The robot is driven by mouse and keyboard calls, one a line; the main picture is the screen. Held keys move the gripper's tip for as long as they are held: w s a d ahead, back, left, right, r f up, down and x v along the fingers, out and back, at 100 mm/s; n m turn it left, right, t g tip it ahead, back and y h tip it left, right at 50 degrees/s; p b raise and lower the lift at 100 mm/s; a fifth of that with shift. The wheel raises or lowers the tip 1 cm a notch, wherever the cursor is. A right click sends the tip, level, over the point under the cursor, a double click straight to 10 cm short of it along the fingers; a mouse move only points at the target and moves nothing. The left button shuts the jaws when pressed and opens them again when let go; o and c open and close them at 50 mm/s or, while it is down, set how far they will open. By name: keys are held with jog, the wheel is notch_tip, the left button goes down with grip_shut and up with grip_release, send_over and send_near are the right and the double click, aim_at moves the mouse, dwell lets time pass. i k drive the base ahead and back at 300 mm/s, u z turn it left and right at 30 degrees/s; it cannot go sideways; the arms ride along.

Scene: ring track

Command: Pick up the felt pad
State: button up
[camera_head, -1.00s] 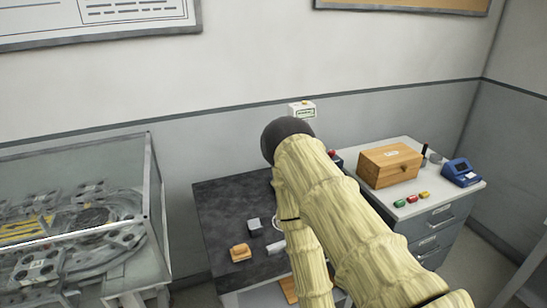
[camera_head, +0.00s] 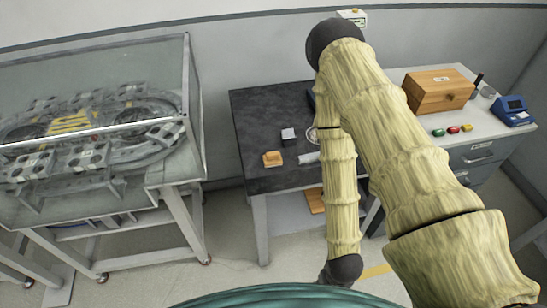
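I cannot tell for sure which object is the felt pad. On the dark-topped table (camera_head: 262,110) lie several small things: a tan-orange block (camera_head: 273,159), a grey block with a light top (camera_head: 288,138), and a small pale piece (camera_head: 309,158). A pale ring-like item (camera_head: 314,135) is partly hidden behind my arm. My arm is folded in front of the table and covers its right part. Its far end drops to a dark joint at the bottom of the view. My gripper is not visible.
A glass-covered case (camera_head: 95,120) with track parts stands on a wheeled frame at left. At right, a drawer cabinet (camera_head: 480,152) bears a wooden box (camera_head: 438,90), coloured buttons (camera_head: 453,129) and a blue device (camera_head: 512,111). Floor (camera_head: 232,240) between case and table is open.

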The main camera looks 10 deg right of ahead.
aim_at(271, 158)
jog(key=u, duration=1.65)
jog(key=k, duration=0.65)
jog(key=z, duration=0.6)
